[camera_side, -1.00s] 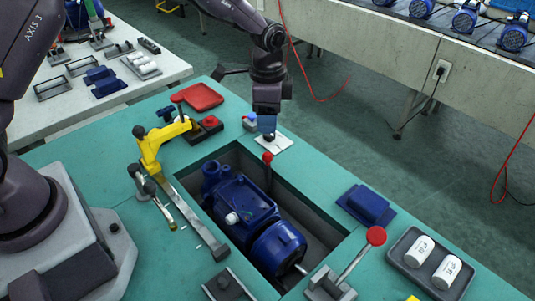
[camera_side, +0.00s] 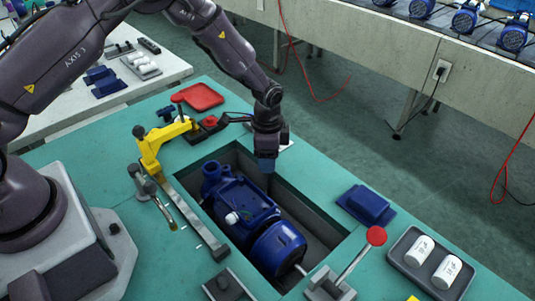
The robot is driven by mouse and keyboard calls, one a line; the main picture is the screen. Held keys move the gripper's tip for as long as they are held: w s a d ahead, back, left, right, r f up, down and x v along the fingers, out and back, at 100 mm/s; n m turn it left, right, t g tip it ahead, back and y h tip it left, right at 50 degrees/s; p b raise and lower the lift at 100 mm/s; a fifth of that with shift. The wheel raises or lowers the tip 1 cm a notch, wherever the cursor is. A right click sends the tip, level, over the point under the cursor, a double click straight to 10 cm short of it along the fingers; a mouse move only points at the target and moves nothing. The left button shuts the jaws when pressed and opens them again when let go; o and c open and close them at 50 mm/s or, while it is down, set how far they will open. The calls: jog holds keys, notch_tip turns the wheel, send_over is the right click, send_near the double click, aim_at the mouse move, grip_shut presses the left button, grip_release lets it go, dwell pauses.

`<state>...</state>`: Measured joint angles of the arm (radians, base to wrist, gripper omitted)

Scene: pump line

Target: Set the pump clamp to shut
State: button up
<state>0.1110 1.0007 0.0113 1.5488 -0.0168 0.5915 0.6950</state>
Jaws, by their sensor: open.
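The blue pump (camera_side: 250,215) lies in the recessed pit of the green bench. A lever with a red ball knob (camera_side: 376,236) leans up to the right from a grey clamp base (camera_side: 330,286) at the pit's near right corner. A yellow clamp (camera_side: 158,145) stands at the left of the pit, with a long grey bar (camera_side: 190,215) along the edge. My gripper (camera_side: 266,167) is open, pointing down over the pump's far end. I cannot tell which lever is the pump clamp.
A red tray (camera_side: 200,97) and a dark block with a red button (camera_side: 210,121) lie behind the pit. A blue block (camera_side: 366,205) and a grey tray (camera_side: 410,277) with two white cylinders are at the right. Bare bench lies between pit and blue block.

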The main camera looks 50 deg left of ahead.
grip_shut()
jog(key=shift+s, duration=1.8)
grip_release()
notch_tip(320, 180, up, 13)
